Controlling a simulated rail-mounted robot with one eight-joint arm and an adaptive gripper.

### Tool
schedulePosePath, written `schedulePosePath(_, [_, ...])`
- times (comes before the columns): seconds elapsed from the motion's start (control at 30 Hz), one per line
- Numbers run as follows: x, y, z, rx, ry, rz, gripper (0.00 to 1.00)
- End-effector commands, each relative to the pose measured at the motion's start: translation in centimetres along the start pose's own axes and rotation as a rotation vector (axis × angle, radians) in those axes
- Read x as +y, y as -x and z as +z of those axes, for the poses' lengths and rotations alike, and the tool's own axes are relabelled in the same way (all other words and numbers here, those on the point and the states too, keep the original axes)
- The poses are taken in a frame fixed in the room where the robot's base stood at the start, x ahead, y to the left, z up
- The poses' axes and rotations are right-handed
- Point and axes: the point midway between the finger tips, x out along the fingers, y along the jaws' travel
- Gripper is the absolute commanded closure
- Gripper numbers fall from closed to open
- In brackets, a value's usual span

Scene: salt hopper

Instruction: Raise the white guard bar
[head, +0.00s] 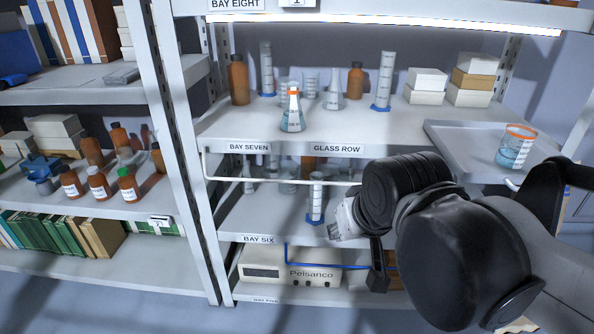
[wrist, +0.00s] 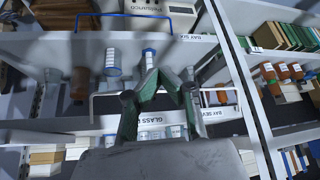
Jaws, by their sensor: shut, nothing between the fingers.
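The white guard bar (head: 270,181) runs across the front of the bay below the BAY SEVEN and GLASS ROW labels, hanging below that shelf edge. Its left arm joins the left shelf upright, and its right part is hidden behind my arm. In the wrist view the bar (wrist: 218,90) passes across behind my fingers. My gripper (wrist: 166,76) shows there with its green-grey fingers drawn together and empty. In the head view my wrist and arm cover the right side of the bay, and the fingertips are hard to make out. I cannot tell whether the fingers touch the bar.
A graduated cylinder (head: 316,198) and other glassware stand behind the bar. A blue bar (head: 325,266) crosses the Pelsanco box (head: 292,267) below. An orange-rimmed flask (head: 292,112) stands near the shelf edge above. A tray (head: 455,139) with a beaker (head: 515,147) is at right.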

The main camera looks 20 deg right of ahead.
Motion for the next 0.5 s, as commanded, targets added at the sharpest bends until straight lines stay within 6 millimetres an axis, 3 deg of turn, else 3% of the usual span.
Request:
schedulePosePath(0.27, [-0.2,0.5,-6.2,-0.056,-0.041,0.012,1.0])
schedulePosePath(0.5, [-0.4,-0.7,-12.0,-0.118,-0.09,0.03,1.0])
